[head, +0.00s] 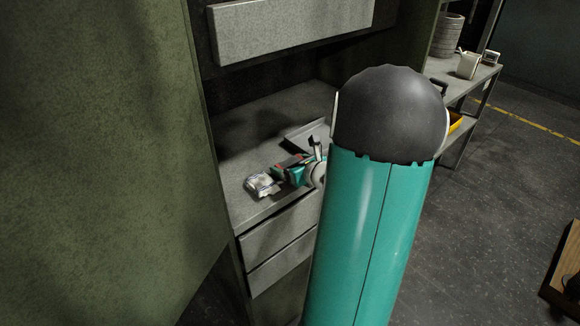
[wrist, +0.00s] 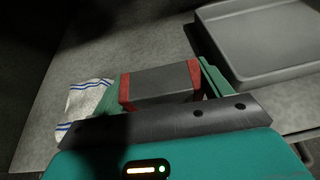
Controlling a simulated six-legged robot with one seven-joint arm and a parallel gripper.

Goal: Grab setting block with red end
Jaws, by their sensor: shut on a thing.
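The setting block (wrist: 160,85) is a dark grey bar with red ends. It lies between the green fingers of my gripper (wrist: 163,90) in the wrist view, and the gripper is shut on it. The dark bar of my gripper hides the block's near lower part. In the head view my gripper (head: 297,172) is low over the grey worktop, and a little red of the block shows there. Whether the block touches the worktop is hard to tell.
A white cloth with blue stripes (wrist: 88,100) lies left of the block; it also shows in the head view (head: 262,184). A grey tray (wrist: 265,50) is at the right. The worktop (head: 262,130) behind is clear. Cabinet walls enclose it, with an overhead panel (head: 285,30) above.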

